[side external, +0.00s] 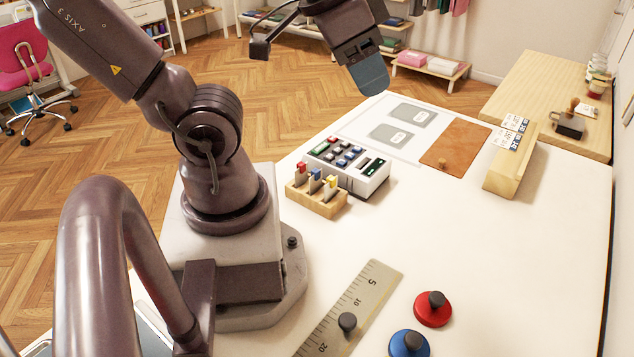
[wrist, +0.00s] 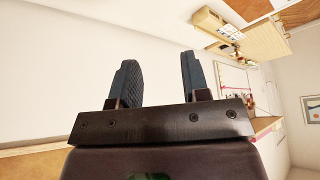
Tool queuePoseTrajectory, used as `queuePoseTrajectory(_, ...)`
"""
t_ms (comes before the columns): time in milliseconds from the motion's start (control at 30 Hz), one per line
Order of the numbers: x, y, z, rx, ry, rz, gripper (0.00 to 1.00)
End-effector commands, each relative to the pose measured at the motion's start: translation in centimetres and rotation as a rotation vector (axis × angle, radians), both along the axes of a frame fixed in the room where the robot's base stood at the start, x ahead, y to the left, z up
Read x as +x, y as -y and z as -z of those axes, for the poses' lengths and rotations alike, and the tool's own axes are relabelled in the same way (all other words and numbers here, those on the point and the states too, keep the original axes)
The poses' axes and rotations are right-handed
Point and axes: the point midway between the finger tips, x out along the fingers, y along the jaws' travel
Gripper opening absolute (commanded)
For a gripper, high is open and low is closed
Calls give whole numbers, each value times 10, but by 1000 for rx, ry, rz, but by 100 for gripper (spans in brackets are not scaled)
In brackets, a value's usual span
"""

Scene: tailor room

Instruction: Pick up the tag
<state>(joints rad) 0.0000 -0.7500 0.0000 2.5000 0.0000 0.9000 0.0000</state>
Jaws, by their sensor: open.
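Two printed white tags (side external: 514,131) stand in a long wooden block (side external: 508,168) on the right part of the white table in the side external view. The block and its tags also show small at the top right of the wrist view (wrist: 224,27). I cannot tell which of these is the task's tag. My gripper (side external: 372,78) is high above the table's far left edge, apart from all of them. In the wrist view its two dark fingers (wrist: 160,78) are spread and empty.
A brown leather mat (side external: 456,148) lies left of the block. A calculator-like machine (side external: 350,165) and a wooden holder with coloured cards (side external: 316,198) stand mid-table. A ruler (side external: 365,300), red disc (side external: 433,312) and blue disc (side external: 408,345) lie in front. The right-centre tabletop is clear.

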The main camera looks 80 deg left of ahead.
Motion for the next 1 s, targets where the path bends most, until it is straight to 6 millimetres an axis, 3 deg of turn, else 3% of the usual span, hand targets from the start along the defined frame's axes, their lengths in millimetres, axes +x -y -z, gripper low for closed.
queuePoseTrajectory(200, 0, 0, 0, 0, 0, 0, 45)
queuePoseTrajectory(333, 0, 0, 0, 0, 0, 0, 75)
queuePoseTrajectory(367, 0, 0, 0, 0, 0, 0, 77)
queuePoseTrajectory(667, 1, 3, 3, -1, -15, 14, 77)
queuePoseTrajectory(767, 5, -1, 18, -37, -91, 4, 77)
queuePoseTrajectory(867, 10, -15, 46, -129, -220, -76, 77)
queuePoseTrajectory(1000, 13, -45, 95, -306, -409, -433, 77)
